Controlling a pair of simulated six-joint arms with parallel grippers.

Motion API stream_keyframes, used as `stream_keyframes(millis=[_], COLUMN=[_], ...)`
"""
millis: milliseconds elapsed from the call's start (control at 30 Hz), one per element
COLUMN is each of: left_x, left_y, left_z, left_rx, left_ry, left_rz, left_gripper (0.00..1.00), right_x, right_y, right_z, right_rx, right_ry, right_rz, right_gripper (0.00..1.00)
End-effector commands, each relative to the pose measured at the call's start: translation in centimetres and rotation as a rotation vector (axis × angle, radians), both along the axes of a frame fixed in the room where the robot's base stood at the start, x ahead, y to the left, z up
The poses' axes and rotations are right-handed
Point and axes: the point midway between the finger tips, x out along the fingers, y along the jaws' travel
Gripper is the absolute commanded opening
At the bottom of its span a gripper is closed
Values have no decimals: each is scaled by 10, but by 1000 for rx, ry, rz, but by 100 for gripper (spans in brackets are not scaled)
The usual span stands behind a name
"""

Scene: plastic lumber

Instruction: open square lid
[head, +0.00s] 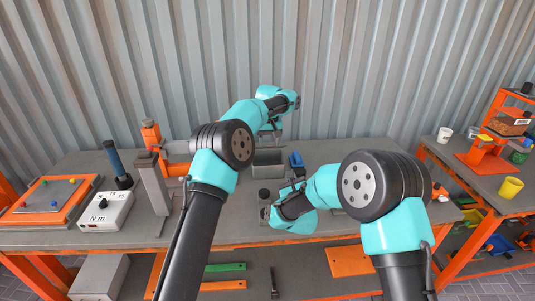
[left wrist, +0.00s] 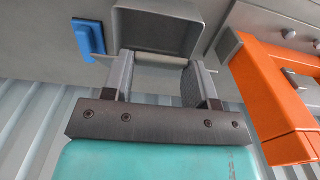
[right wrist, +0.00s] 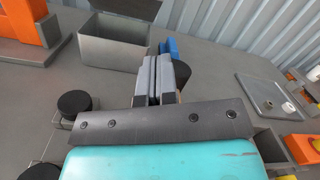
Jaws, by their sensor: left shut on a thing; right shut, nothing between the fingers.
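The square grey box (head: 268,161) stands at the back middle of the bench; it also shows in the right wrist view (right wrist: 110,48). Its grey lid (right wrist: 130,8) appears raised at the back of the box, and I can see into the box. My left gripper (left wrist: 160,75) is shut on the lid, with a grey strip of it between the fingers. In the head view the left gripper (head: 271,131) is above the back of the box. My right gripper (right wrist: 158,72) is shut and empty, in front of the box; its fingertips are mostly hidden in the head view.
A blue object (head: 296,160) stands just right of the box. An orange clamp-like stand (head: 152,135) is to the left. Dark round-topped items (right wrist: 74,103) stand near my right gripper. A corrugated wall (head: 350,70) closes off the back.

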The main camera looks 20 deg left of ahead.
Motion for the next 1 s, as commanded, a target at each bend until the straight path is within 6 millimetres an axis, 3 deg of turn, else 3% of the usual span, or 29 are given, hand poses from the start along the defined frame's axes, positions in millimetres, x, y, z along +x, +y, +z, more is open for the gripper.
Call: stream_keyframes(millis=[100,333,1000], left_x=[0,0,0], left_y=[0,1,1], left_z=[-4,-4,-3], left_rx=[0,0,0], left_ry=[3,3,2], left_rz=[0,0,1], left_gripper=[10,10,10], right_x=[-14,-35,-34], right_y=[26,59,69], right_z=[-7,-15,-16], right_rx=[145,371,434], right_ry=[46,120,139], right_rz=[26,61,69], right_gripper=[0,0,0])
